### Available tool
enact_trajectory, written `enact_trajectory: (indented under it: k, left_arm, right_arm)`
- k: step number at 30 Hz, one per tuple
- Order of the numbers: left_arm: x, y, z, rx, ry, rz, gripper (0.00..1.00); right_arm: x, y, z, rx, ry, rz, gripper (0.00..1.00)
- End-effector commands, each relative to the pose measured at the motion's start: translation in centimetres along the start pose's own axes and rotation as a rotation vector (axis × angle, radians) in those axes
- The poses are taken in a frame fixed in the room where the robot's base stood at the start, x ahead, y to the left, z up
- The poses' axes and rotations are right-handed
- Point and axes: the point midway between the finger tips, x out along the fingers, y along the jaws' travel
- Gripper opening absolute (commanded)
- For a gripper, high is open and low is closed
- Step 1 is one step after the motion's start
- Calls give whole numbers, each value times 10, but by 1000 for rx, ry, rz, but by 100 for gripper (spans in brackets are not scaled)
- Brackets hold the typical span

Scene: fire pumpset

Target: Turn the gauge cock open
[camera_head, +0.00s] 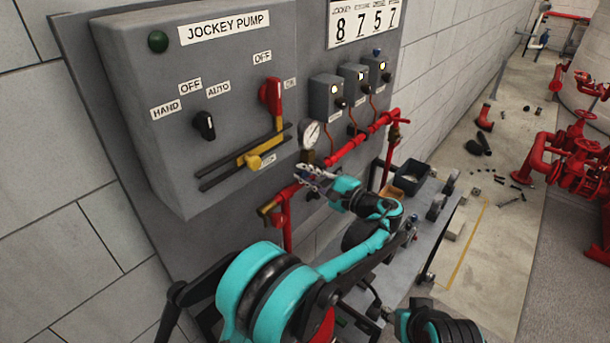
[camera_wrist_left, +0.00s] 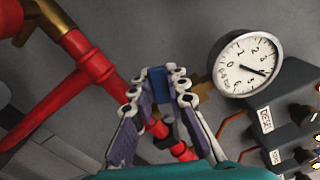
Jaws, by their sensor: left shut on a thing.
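The pressure gauge (camera_head: 311,135) has a round white dial and sits on the red pipe in front of the grey panel. It also shows in the left wrist view (camera_wrist_left: 245,66), with its needle pointing to the lower right. A brass fitting (camera_wrist_left: 203,87) joins the gauge on its left side there. My left gripper (camera_head: 309,173) is just below the gauge at the red pipe. In the left wrist view its fingertips are shut on the small blue handle (camera_wrist_left: 157,80) of the gauge cock. The fingers hide most of the cock's body. My right gripper is not in view.
The red pipe (camera_head: 348,147) runs diagonally past the gauge. The jockey pump box (camera_head: 215,95) with a red lever (camera_head: 270,97) is to the left, and small switch boxes (camera_head: 325,97) are to the right. A grey cart (camera_head: 425,210) with a dark bin (camera_head: 411,177) stands below right.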

Motion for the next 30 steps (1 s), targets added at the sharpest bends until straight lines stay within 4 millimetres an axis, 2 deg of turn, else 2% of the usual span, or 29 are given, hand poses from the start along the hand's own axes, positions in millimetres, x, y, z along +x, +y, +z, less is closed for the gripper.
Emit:
enact_trajectory:
  k: [12,29,30]
  left_arm:
    - [0,-11,-1,212,0,1,0]
    - [0,-12,-2,247,0,1,0]
    - [0,-12,-2,246,0,1,22]
  right_arm:
    - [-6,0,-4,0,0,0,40]
    - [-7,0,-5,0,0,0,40]
    - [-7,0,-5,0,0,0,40]
